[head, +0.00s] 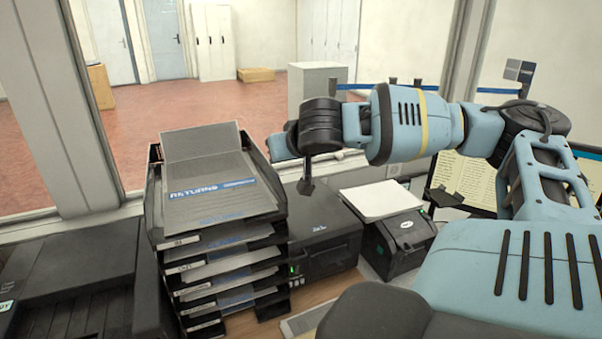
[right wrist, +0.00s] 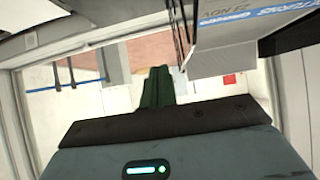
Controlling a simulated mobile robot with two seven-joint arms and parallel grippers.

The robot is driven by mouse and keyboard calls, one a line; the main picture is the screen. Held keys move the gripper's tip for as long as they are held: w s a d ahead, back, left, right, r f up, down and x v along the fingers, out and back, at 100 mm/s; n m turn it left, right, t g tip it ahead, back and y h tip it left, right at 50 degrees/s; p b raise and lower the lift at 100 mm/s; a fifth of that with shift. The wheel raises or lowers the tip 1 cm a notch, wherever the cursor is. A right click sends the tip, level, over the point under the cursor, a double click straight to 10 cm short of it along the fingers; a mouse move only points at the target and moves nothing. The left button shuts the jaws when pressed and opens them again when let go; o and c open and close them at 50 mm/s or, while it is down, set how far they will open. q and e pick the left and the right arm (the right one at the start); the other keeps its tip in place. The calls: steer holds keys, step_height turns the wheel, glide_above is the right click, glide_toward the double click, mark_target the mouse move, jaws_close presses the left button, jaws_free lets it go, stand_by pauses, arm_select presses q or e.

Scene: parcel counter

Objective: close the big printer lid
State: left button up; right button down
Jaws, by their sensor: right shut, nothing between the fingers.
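A big dark printer (head: 75,270) stands at the lower left of the head view, cut off by the picture's edge. Its top looks low and dark; I cannot tell whether a lid there is raised or down. My right arm reaches in from the right, across the picture. My right gripper (head: 306,186) points down above a smaller black printer, right of the tray stack and well away from the big printer. In the right wrist view the gripper's fingers (right wrist: 156,87) are together with nothing between them. My left gripper is out of view.
A tall stack of black paper trays (head: 215,235) marked RETURNS stands between the big printer and my right gripper. Right of it are the smaller black printer (head: 325,240) and a label printer (head: 402,238) with white paper on top. A window frame rises behind.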

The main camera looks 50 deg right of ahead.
steer(key=s+a+f, duration=0.1)
steer(key=s+a, duration=0.3)
steer(key=s, duration=0.4)
steer(key=shift+s+a+f+p, duration=0.25)
steer(key=shift+s+f+p, duration=0.05)
steer(key=shift+p, duration=0.1)
